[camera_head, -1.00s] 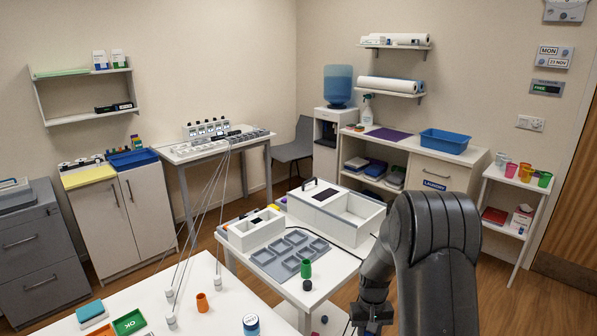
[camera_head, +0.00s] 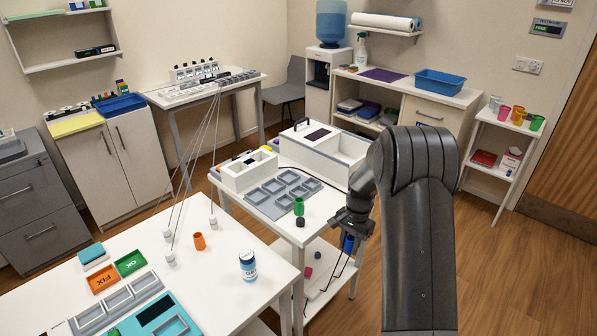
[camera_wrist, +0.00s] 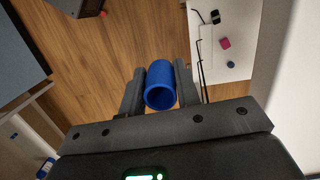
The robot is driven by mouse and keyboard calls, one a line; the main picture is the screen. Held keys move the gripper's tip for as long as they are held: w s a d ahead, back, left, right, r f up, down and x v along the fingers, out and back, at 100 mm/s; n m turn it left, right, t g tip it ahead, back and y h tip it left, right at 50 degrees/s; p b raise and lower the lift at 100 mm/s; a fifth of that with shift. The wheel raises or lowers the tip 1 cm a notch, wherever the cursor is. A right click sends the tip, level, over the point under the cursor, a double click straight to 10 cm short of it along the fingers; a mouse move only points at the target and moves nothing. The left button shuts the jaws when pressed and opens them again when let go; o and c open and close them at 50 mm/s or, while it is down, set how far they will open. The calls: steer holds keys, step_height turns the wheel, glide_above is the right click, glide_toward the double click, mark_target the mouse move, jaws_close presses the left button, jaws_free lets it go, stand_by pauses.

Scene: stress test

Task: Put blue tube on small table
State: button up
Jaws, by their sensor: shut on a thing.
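My gripper (camera_wrist: 160,88) is shut on the blue tube (camera_wrist: 160,84), which sits between the two fingers in the wrist view with its open end towards the camera. In the head view the blue tube (camera_head: 348,244) hangs below my gripper (camera_head: 349,232), just right of the small white table (camera_head: 318,217). Wooden floor shows beneath the tube in the wrist view. The small table carries a grey tray with square compartments (camera_head: 272,201), a green tube (camera_head: 298,206) and a small dark round piece (camera_head: 300,222).
A white box with an open compartment (camera_head: 338,148) stands at the small table's back. Its lower shelf (camera_head: 325,262) holds a pink piece (camera_head: 308,272). The nearer white table (camera_head: 215,285) bears an orange tube (camera_head: 199,241), a labelled jar (camera_head: 247,265) and trays. Thin cables hang nearby.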

steer(key=w+d+r+m+t, duration=0.1)
steer(key=w+d+r+m, duration=0.1)
steer(key=w+r+m, duration=0.6)
steer(key=w+d+r+m+t, duration=0.2)
steer(key=w+r+m, duration=0.4)
steer(key=r+m, duration=0.5)
glide_above(323, 193)
steer(key=f, duration=0.7)
steer(key=shift+s+d, duration=0.1)
steer(key=shift+s, duration=0.1)
steer(key=shift+f, duration=2.05)
steer(key=shift+f, duration=0.1)
steer(key=o, duration=1)
steer(key=shift+o, duration=0.2)
